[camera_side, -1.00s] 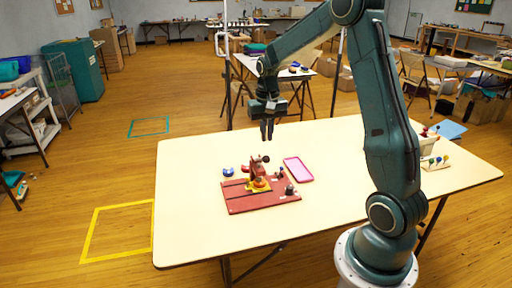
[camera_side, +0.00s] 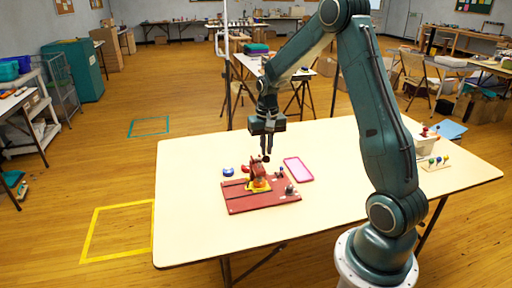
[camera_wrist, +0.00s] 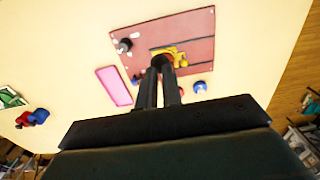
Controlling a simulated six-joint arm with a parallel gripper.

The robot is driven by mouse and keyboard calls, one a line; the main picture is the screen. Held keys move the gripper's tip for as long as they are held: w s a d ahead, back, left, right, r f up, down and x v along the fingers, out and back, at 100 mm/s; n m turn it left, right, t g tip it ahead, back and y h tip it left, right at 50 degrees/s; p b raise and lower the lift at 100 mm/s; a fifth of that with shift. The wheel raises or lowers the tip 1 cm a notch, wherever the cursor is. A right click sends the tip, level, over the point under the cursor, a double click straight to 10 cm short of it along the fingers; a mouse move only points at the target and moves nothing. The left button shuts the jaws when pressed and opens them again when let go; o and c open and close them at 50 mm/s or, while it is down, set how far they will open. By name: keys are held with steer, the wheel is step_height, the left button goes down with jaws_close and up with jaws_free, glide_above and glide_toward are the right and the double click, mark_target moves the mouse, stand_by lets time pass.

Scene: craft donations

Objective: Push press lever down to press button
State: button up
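A red-brown press with a lever (camera_side: 257,171) stands on a dark red board (camera_side: 240,203) on the table. A yellow patch (camera_side: 260,187) lies under the press. The lever's dark round knob (camera_side: 266,158) is at the upper end. My gripper (camera_side: 266,153) points straight down, its fingertips right at the knob. In the wrist view my gripper (camera_wrist: 162,72) shows two close fingers with a narrow gap, their tips beside or over the knob (camera_wrist: 163,61). I cannot tell whether they touch it or how far they are closed. The button is not clearly visible.
A pink tray (camera_side: 298,169) lies right of the board. A dark knob (camera_side: 289,190) sits on the board's right part. The table's front left is clear.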

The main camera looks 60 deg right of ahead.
steer(key=shift+s+a+f, duration=0.2)
steer(key=shift+f, duration=0.25)
steer(key=shift+s+a+f, duration=0.15)
steer(key=shift+f, duration=0.35)
steer(key=shift+s+a+f, duration=0.2)
steer(key=shift+f, duration=0.25)
stand_by(2.2)
steer(key=shift+s+a+f, duration=0.15)
steer(key=shift+f, duration=0.45)
steer(key=shift+s+a+f, duration=0.1)
steer(key=shift+f, duration=0.45)
stand_by(1.9)
steer(key=shift+r, duration=0.1)
step_height(320, 180, up, 8)
steer(key=shift+r, duration=0.25)
stand_by(1.1)
